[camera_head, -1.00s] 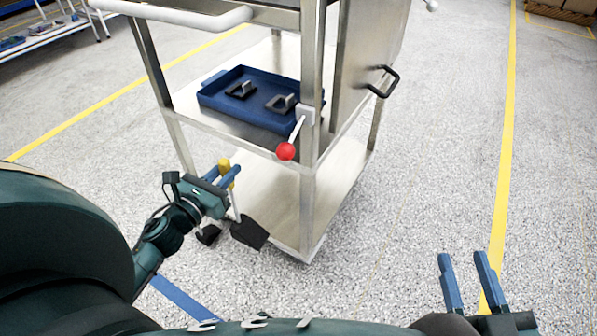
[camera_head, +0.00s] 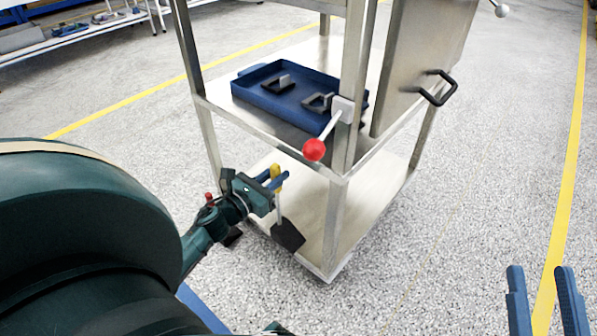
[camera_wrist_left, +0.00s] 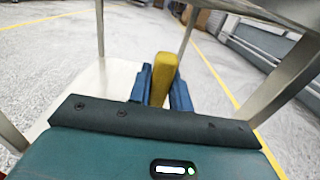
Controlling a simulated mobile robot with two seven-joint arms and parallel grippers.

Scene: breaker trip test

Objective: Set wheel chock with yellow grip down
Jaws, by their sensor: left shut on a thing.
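The wheel chock is a black wedge (camera_head: 288,237) on a thin pale rod below a yellow grip (camera_head: 276,172). My left gripper (camera_head: 274,180) is shut on the yellow grip, beside the cart's lower deck. In the left wrist view the yellow grip (camera_wrist_left: 162,78) stands between the two blue fingers. The chock's wedge hangs below the gripper, near the deck's front edge; whether it touches anything is unclear. My right gripper (camera_head: 544,285) is open and empty at the lower right, over the floor.
A metal cart (camera_head: 340,225) stands ahead. Its middle shelf holds a blue tray (camera_head: 290,105) with two black pieces. A red-knobbed lever (camera_head: 315,150) sticks out from its post, above and right of my left gripper. Speckled floor to the right is clear, with a yellow line (camera_head: 572,150).

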